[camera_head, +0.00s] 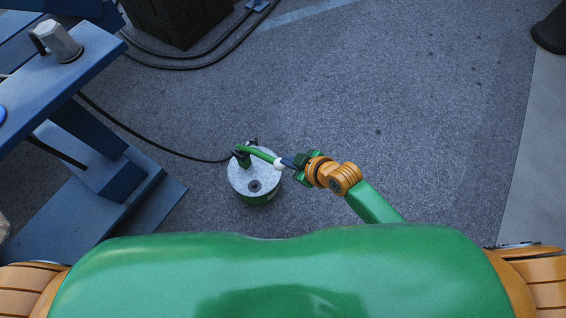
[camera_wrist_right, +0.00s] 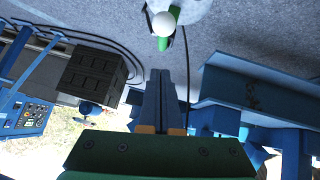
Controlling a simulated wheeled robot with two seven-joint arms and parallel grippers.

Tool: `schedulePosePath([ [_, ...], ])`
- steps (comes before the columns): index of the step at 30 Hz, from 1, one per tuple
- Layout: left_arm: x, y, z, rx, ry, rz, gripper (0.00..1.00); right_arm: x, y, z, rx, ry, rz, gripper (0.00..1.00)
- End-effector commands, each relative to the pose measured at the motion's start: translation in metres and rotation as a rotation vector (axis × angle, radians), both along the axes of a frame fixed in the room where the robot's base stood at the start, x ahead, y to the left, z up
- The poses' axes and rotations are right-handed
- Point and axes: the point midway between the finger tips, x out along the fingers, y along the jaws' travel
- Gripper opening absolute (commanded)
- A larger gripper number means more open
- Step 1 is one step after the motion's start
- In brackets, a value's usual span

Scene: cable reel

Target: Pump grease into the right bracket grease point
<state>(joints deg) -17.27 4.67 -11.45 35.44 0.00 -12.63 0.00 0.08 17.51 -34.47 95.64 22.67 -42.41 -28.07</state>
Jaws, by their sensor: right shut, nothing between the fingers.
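The grease pump (camera_head: 240,180) is a round can with a grey lid and green side, standing on the floor. Its green lever (camera_head: 258,153) ends in a white ball knob (camera_head: 278,164). In the right wrist view the white knob (camera_wrist_right: 163,24) shows at the top, beyond the fingertips. My right gripper (camera_head: 288,162) is shut and empty, its blue fingertips close beside the knob; I cannot tell if they touch it. The shut fingers also show in the right wrist view (camera_wrist_right: 167,74). The bracket grease point cannot be made out. My left gripper is out of view.
A black hose (camera_head: 150,138) runs from the pump to the blue steel frame (camera_head: 85,65) at left. A grey metal canister (camera_head: 58,40) stands on that frame. A dark crate (camera_head: 180,18) and cables lie at the back. The floor right of the pump is clear.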

Motion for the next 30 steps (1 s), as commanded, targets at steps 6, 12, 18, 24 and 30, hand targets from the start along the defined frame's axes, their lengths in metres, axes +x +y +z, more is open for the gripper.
schedulePosePath([
  [6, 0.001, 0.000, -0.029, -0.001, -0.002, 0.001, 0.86, 0.024, 0.023, -0.039, 0.000, 0.000, 0.000, 0.00],
  [12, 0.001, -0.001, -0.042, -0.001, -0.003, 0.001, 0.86, 0.027, 0.015, -0.066, -0.002, 0.000, -0.001, 0.00],
  [18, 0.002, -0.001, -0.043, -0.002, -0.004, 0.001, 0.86, 0.028, 0.014, -0.071, 0.000, -0.001, -0.001, 0.00],
  [24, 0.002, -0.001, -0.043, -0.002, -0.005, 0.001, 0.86, 0.028, 0.014, -0.071, 0.000, -0.001, -0.001, 0.00],
  [30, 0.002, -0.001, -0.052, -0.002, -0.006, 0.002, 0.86, 0.027, 0.014, -0.078, 0.009, -0.009, 0.001, 0.00],
])
